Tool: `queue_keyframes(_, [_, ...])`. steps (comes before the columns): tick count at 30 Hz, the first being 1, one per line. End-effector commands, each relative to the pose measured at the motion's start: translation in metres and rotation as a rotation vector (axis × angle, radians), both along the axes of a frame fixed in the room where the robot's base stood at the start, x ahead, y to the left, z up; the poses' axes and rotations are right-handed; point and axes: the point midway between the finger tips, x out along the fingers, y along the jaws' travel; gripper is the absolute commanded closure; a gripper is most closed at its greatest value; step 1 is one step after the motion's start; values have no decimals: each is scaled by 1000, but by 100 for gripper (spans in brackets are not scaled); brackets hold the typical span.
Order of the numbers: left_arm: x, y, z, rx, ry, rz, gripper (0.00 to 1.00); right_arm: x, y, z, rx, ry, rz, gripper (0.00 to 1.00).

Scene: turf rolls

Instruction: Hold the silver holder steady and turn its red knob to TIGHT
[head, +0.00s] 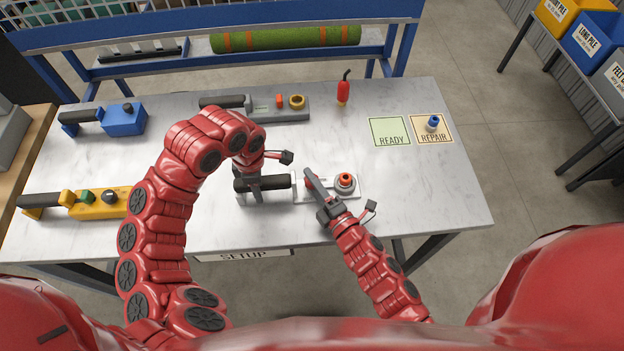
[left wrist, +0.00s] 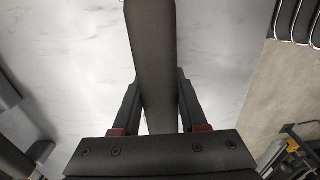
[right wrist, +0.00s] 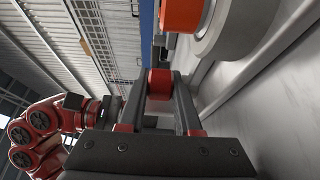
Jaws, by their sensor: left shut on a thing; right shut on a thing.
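The silver holder (head: 355,194) lies flat near the front middle of the table, with a dark handle (head: 277,182) on its left and a round grey collar with an orange-red centre (head: 345,180) on its right. My left gripper (head: 254,186) is shut around the handle, which also runs between its fingers in the left wrist view (left wrist: 152,60). My right gripper (head: 313,181) is shut on the red knob (right wrist: 160,82), seen between its fingers in the right wrist view. The gripper hides the knob in the head view. I cannot read any TIGHT mark.
A blue holder (head: 126,119), a yellow holder (head: 100,203) and a grey holder (head: 290,108) lie around the table. A red bottle (head: 343,90) stands at the back. A green READY square (head: 390,128) and a REPAIR square (head: 447,136), bearing a blue-topped item, are at right. The front right is clear.

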Motion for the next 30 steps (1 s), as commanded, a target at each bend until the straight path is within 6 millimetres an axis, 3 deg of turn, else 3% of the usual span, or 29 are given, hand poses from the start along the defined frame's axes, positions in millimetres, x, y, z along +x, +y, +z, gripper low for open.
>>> queue_keyframes(14, [0, -2, 0, -5, -2, 0, 100, 0, 0, 0, -2, 2, -48, 100])
queue_keyframes(15, [0, -2, 0, -5, -2, 0, 100, 0, 0, 0, -2, 2, -48, 66])
queue_keyframes(17, [0, -2, 0, -5, -2, -1, 100, 0, 0, 0, -2, 2, -48, 55])
queue_keyframes(26, [0, -2, 0, -5, -1, -1, 100, -1, -1, 0, -2, 2, -49, 55])
queue_keyframes(30, [0, -2, 0, -5, -1, -1, 100, -10, -6, -1, -3, 4, -51, 55])
